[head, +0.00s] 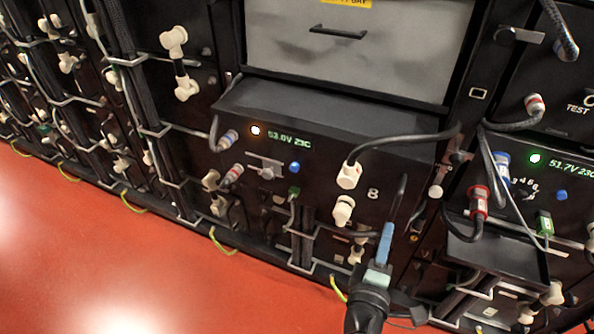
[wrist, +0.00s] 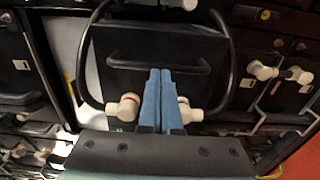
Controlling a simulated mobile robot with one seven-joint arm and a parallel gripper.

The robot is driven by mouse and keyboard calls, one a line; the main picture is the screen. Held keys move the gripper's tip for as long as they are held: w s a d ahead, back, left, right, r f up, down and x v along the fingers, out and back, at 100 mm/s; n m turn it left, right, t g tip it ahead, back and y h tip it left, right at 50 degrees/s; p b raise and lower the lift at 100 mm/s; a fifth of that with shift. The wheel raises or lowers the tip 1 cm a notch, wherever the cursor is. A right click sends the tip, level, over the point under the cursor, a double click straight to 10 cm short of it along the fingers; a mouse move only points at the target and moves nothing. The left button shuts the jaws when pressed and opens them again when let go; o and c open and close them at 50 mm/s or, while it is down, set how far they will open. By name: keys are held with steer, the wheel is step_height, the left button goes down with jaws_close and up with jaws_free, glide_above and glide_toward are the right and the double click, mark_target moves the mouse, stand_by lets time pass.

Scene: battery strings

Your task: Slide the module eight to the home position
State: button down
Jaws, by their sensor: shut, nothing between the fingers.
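Module eight (head: 310,165) is a black box with an "8" on its front, a lit orange lamp and a green "53.0V 23C" readout. Its top face shows, so its front stands out from the bay above. Two white cable plugs (head: 348,176) sit left of and below the "8". My gripper (head: 387,228) is shut and empty, its blue fingers in front of the module's lower right. In the wrist view the shut fingers (wrist: 160,72) point at a black front with a dark handle (wrist: 115,62). I cannot tell whether the tips touch it.
A grey drawer (head: 350,50) is above the module. The module at right (head: 545,190) has a green lamp and red, blue and green plugs. A cable (head: 405,138) arcs across module eight's upper right. Racks with white plugs stand at left. The red floor (head: 120,270) is clear.

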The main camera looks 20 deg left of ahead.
mark_target(391, 219)
steer(key=shift+w+r, duration=0.15)
steer(key=shift+w, duration=1.15)
steer(key=shift+w+b, duration=0.3)
steer(key=shift+w, duration=0.3)
steer(key=shift+w+b, duration=3.5)
steer(key=shift+w, duration=3.35)
steer(key=shift+s+p, duration=2.55)
steer(key=shift+s, duration=1.55)
steer(key=shift+f, duration=0.2)
